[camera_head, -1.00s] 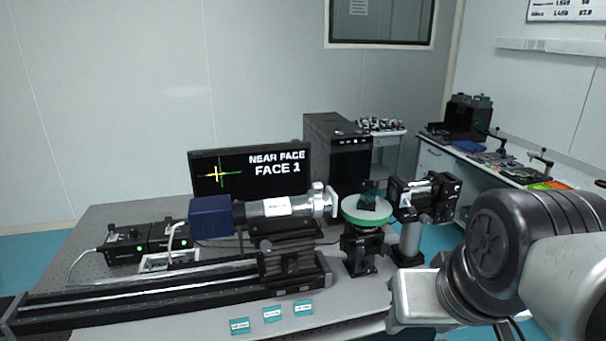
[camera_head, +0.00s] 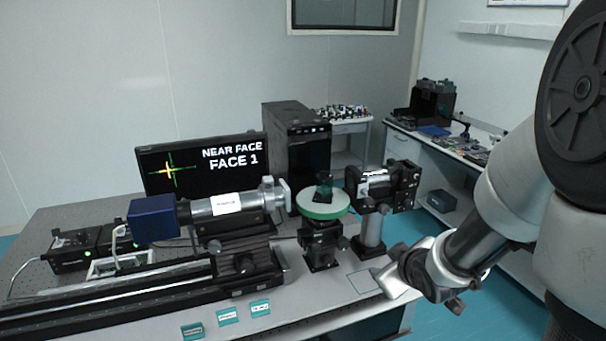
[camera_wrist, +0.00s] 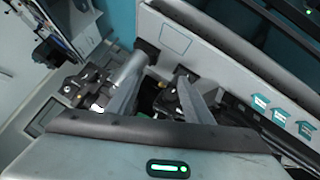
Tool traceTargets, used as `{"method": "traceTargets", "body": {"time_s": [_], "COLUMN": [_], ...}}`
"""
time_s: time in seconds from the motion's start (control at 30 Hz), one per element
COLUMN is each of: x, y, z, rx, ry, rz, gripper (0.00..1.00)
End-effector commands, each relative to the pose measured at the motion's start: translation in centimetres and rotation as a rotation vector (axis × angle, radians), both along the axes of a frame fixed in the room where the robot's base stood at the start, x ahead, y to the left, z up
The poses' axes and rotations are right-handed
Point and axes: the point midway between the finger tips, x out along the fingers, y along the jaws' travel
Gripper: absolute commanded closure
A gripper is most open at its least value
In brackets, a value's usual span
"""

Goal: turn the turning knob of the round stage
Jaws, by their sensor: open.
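The round stage (camera_head: 323,204) has a pale top with a green rim and stands on a black mount (camera_head: 321,246) on the optical table. A dark block (camera_head: 323,187) sits on its top. I cannot make out the turning knob clearly in the head view. My gripper (camera_head: 385,277) is to the right of and in front of the mount, apart from it. In the wrist view my gripper (camera_wrist: 160,66) shows two spread fingers, open and empty. Dark parts, probably of the stage mount, show between and beyond the fingers; the gripper body hides the rest.
A black optics mount on a post (camera_head: 371,225) stands right of the stage. A tube (camera_head: 230,206) and a long rail (camera_head: 130,297) lie to the left. Several teal labels (camera_head: 228,316) line the front edge. A monitor (camera_head: 203,172) stands behind. An outlined square (camera_head: 368,282) is bare.

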Motion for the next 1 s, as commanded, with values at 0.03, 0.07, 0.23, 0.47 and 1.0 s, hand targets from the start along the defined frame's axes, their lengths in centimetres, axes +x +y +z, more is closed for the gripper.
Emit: {"method": "traceTargets", "body": {"time_s": [0.03,0.07,0.23,0.47,1.0], "x": [0.0,0.1,-0.5,-2.5,0.3], "y": [-0.3,-0.2,1.5,2.5,3.0], "z": [-2.6,-3.7,-7.5,-6.6,-5.9], "rx": [0.031,0.052,0.231,0.48,0.555], "ry": [-0.009,-0.028,-0.197,-0.491,-0.626], "rz": [0.033,0.059,0.168,0.155,0.124], "gripper": [0.54,0.54,0.54,0.54,0.54]}}
